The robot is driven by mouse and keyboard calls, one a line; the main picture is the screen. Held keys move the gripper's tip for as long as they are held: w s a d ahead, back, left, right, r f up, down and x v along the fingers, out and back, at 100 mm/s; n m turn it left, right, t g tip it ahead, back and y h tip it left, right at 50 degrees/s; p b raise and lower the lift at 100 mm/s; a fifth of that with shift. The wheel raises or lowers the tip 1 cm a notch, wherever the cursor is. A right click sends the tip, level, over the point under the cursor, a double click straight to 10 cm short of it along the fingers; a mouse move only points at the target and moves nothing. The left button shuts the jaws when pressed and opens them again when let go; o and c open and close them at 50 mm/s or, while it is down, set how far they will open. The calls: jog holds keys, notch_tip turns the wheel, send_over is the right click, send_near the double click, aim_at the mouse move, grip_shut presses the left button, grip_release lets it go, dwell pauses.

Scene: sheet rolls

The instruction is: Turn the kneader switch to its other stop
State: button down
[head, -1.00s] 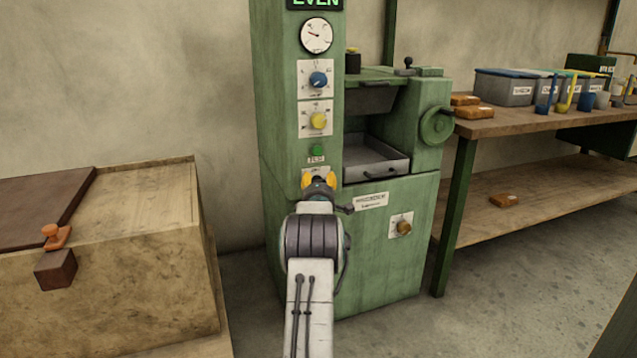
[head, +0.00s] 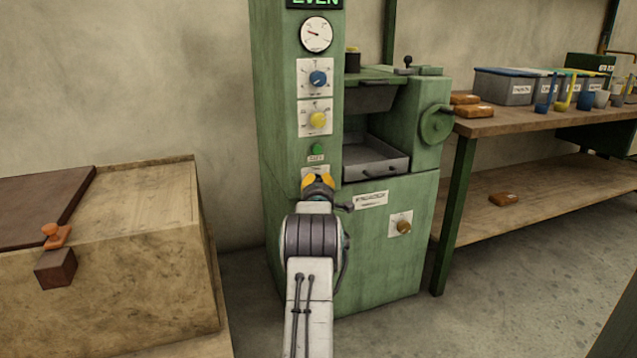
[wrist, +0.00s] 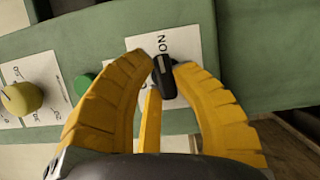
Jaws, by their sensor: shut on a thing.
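The kneader switch is a small black knob (wrist: 165,78) on a white plate with the letters "ON" (wrist: 160,43), seen in the wrist view. Yellow fingers of my gripper (wrist: 167,70) close around the knob from both sides, and a third yellow finger shows below. The knob is slightly tilted in that picture, with a pale mark on it. In the head view my gripper (head: 319,182) is at the front of the green machine (head: 384,240), below the green button (head: 317,149), and hides the switch and most of its plate.
Above are a yellow knob (head: 317,119) and a blue knob (head: 318,78). A brown knob (head: 403,227) is lower right, and a handwheel (head: 436,124) juts from the machine's right side. A wooden chest (head: 150,260) stands left; a workbench (head: 540,118) stands right.

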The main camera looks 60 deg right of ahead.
jog(key=n, duration=0.1)
jog(key=n+h, duration=0.1)
jog(key=n, duration=0.1)
jog(key=shift+w+a+t, duration=0.15)
jog(key=shift+w+t, duration=0.05)
jog(key=shift+t, duration=0.1)
jog(key=c, duration=1)
grip_release()
jog(key=shift+f, duration=0.1)
jog(key=shift+v, duration=6)
jog(key=shift+f, duration=0.1)
